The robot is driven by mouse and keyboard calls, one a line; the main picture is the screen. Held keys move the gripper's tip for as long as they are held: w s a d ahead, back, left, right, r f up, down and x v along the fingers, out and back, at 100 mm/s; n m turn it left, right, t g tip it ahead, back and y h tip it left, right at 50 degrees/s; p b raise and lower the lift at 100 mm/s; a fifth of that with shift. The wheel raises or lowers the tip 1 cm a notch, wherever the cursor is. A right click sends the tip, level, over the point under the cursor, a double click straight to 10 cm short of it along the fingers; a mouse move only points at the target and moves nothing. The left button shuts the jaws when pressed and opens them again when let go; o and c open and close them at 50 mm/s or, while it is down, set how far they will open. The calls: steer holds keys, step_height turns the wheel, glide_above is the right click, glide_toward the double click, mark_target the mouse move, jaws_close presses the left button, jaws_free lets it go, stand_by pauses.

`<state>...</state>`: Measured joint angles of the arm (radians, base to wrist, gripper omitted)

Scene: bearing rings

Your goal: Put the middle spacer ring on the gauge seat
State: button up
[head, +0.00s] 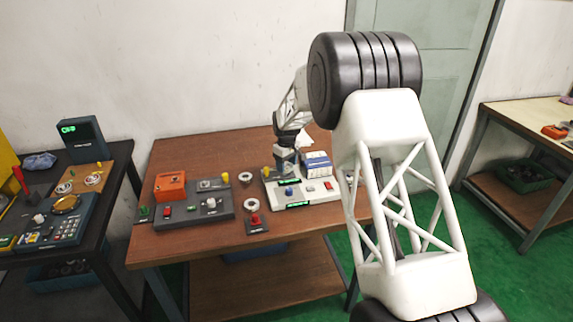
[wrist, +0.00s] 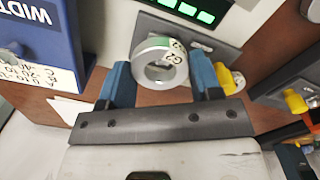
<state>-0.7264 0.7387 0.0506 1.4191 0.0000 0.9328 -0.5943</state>
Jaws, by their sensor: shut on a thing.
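A pale metal spacer ring marked G2 (wrist: 178,57) shows between the two blue fingers of my gripper (wrist: 163,76) in the wrist view. My gripper is shut on it, and its hole faces the camera. In the head view my gripper (head: 285,160) is over the back left part of a white gauge unit (head: 319,194). A grey plate (wrist: 215,45) beside a green-lit display lies behind the ring in the wrist view. I cannot clearly make out the gauge seat, or whether the ring touches it.
A blue-and-white box (head: 317,164) stands close right of my gripper. A dark fixture tray (head: 185,217) and an orange box (head: 170,185) are farther left.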

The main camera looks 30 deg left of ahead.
steer(key=shift+f, duration=0.75)
stand_by(1.0)
steer(key=o, duration=1.1)
steer(key=shift+r, duration=3.75)
steer(key=shift+d, duration=0.1)
